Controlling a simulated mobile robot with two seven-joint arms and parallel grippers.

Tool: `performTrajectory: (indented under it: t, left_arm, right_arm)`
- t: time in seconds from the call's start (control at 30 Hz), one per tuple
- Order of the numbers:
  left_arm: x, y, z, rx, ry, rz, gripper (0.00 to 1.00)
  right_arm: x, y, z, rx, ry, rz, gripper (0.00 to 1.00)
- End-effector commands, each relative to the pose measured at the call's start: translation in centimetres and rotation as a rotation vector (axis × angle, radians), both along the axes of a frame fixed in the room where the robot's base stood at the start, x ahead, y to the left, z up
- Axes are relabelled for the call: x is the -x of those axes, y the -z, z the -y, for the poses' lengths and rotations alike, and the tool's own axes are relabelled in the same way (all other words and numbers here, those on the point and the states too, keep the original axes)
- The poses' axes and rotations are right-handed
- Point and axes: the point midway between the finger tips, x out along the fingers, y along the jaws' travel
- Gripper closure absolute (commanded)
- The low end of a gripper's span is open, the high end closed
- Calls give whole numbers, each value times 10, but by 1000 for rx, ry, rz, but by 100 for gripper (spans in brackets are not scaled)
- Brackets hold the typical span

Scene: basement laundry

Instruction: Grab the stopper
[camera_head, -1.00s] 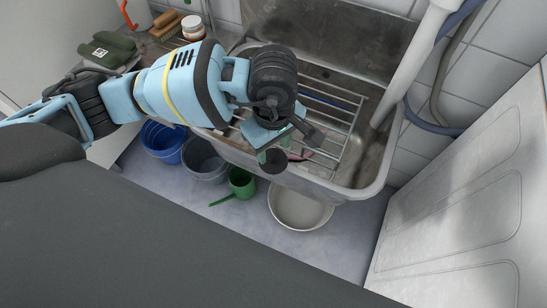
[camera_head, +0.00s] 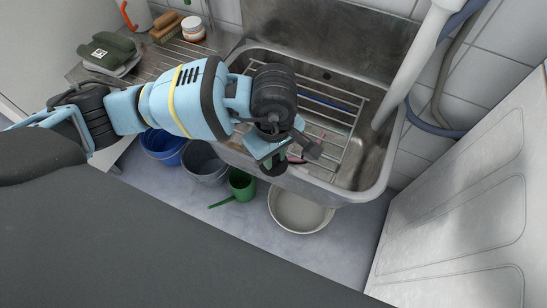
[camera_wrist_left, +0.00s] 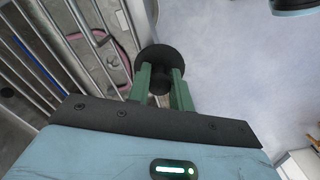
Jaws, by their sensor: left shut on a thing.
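The stopper is a round black disc with a dark stem, clear in the left wrist view (camera_wrist_left: 160,57). My left gripper (camera_wrist_left: 160,80) is shut on it, with a green finger on each side of the stem. In the head view my left gripper (camera_head: 273,163) is over the front rim of the sink (camera_head: 330,189). There the stopper is dark, small and mostly hidden by the gripper. My right gripper is not in view.
A wire rack (camera_head: 345,112) with a blue rod lies in the sink, near a pink item (camera_head: 296,159). A blue bucket (camera_head: 163,152), a grey bucket (camera_head: 203,167), a green dipper (camera_head: 241,186) and a pale basin (camera_head: 299,211) are below. A white pipe (camera_head: 414,65) rises at right.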

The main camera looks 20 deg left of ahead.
Motion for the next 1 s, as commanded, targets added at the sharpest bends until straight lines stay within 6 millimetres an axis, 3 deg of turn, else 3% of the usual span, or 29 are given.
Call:
performTrajectory:
  t: [0.27,0.5,1.0]
  left_arm:
    - [-1,-9,0,1,0,3,100]
    - [0,-39,-1,0,0,4,100]
    - [103,-46,-61,-2,-1,-1,100]
  right_arm:
    - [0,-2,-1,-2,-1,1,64]
    - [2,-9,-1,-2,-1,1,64]
    - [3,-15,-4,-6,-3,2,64]
